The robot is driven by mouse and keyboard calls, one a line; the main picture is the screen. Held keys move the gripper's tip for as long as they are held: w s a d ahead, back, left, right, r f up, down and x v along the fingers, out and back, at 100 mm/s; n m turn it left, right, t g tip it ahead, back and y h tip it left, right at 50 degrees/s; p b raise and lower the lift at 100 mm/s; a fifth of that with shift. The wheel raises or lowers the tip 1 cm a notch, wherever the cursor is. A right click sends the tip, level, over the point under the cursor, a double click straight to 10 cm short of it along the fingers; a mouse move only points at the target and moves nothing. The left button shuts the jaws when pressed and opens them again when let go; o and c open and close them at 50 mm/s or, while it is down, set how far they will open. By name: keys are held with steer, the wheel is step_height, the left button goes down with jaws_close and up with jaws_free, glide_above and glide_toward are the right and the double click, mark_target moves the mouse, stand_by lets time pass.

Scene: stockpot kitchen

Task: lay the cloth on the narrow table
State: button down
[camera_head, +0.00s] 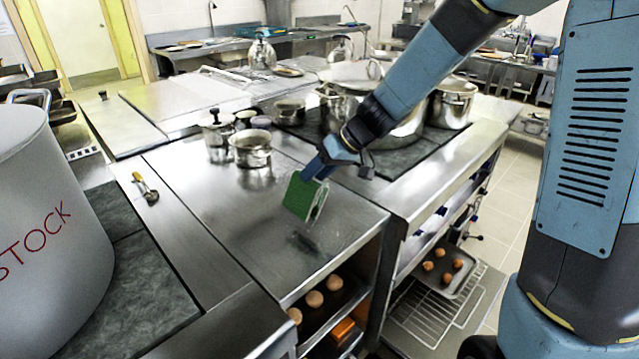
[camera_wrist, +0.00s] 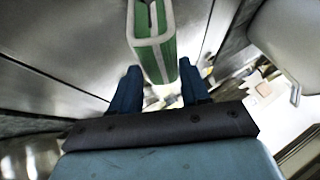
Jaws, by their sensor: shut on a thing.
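The cloth (camera_head: 303,197) is a folded green piece with a white edge, hanging tilted above the steel worktop. My gripper (camera_head: 322,170) is shut on its upper end. In the wrist view the cloth (camera_wrist: 152,40), green with white stripes, sits between and beyond the fingers of my gripper (camera_wrist: 158,85). A dark blurred patch shows on the steel below the cloth, and the cloth looks apart from the surface. The steel worktop (camera_head: 220,205) under it has a bare front part. I cannot tell which surface is the narrow table.
A large stockpot (camera_head: 45,230) stands at the left. Small pots (camera_head: 250,150) stand behind the cloth, and a big pot (camera_head: 400,125) is at the back right. A yellow-handled tool (camera_head: 145,187) lies on the left strip. Open shelves with a baking tray (camera_head: 455,285) are below right.

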mark_target(320, 180)
steer(key=shift+w+a+f, duration=0.1)
steer(key=shift+w+f, duration=0.1)
steer(key=shift+f, duration=1.65)
steer(key=c, duration=0.5)
jaws_free()
steer(key=v, duration=1.2)
steer(key=shift+w, duration=0.1)
